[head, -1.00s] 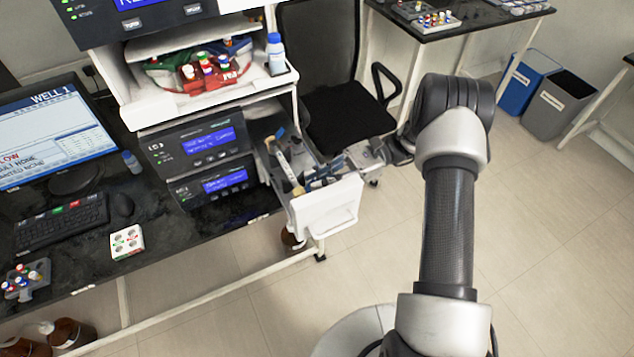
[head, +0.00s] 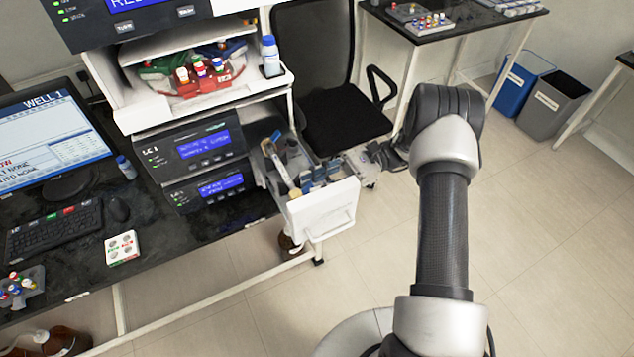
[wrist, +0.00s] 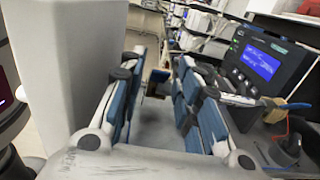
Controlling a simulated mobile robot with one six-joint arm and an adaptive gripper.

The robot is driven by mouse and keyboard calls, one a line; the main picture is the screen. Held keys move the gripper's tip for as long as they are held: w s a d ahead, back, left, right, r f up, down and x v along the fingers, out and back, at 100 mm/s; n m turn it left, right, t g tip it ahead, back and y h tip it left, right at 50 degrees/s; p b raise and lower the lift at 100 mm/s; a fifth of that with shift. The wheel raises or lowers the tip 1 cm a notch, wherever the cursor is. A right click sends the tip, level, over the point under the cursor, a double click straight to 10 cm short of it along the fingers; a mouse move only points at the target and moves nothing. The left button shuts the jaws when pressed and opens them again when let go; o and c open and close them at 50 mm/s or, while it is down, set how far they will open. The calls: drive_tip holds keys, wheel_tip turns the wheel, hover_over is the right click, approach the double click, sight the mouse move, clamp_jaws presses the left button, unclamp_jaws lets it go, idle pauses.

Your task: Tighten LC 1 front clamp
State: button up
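The LC 1 unit (head: 196,150) has a lit blue screen, and an open white drawer (head: 322,208) juts out to its right. A slim pale column (head: 282,167) lies in the drawer. In the wrist view the unit (wrist: 258,66) is at right, with a thin column (wrist: 248,101) and its tan end piece in front. My gripper (head: 318,173) is at the drawer, behind its front panel. In the wrist view my gripper (wrist: 160,105) has blue-padded fingers apart with nothing between them. The right finger overlaps the column's near end. I cannot make out the front clamp clearly.
A second unit (head: 207,188) sits directly below. A blue-capped bottle (head: 271,57) and a red vial holder (head: 205,80) are above. A black chair (head: 345,118) stands behind the drawer. In the wrist view a pale wall-like surface (wrist: 70,70) is close on the left.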

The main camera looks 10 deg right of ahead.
drive_tip(key=shift+o, duration=0.3)
wheel_tip(320, 180, up, 10)
idle(0.5)
idle(0.3)
